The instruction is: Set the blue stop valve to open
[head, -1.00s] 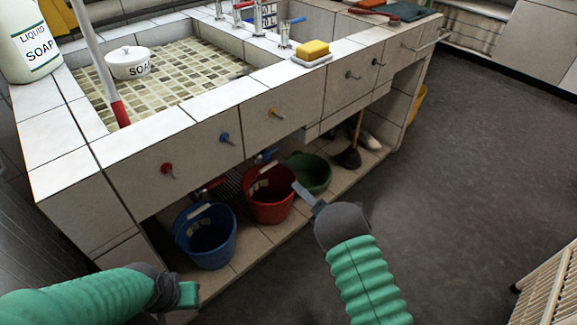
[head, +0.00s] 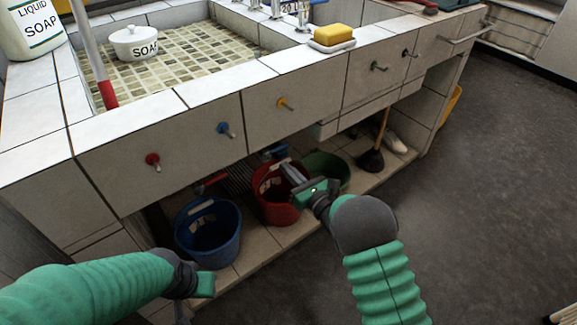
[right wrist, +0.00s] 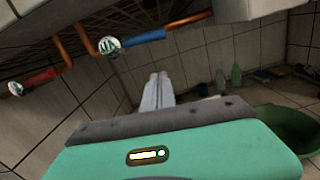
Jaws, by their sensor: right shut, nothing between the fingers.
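The blue stop valve's blue lever (right wrist: 143,37) shows under the sink in the right wrist view, beside a round metal fitting (right wrist: 109,46) on a copper pipe. In this view the lever looks roughly in line with the pipe. In the head view a small blue part of it (head: 277,151) shows below the counter front. My right gripper (head: 290,171) is shut and empty, in front of the red bucket and below the valve. Its fingers (right wrist: 157,88) point in under the sink, apart from the lever. My left gripper (head: 206,285) is at the lower left, its fingers unclear.
A red lever (right wrist: 38,79) sits on the pipe left of the blue one. Blue (head: 209,235), red (head: 278,203) and green (head: 328,165) buckets stand on the shelf below. Red, blue and yellow knobs (head: 285,103) stick out of the front panel.

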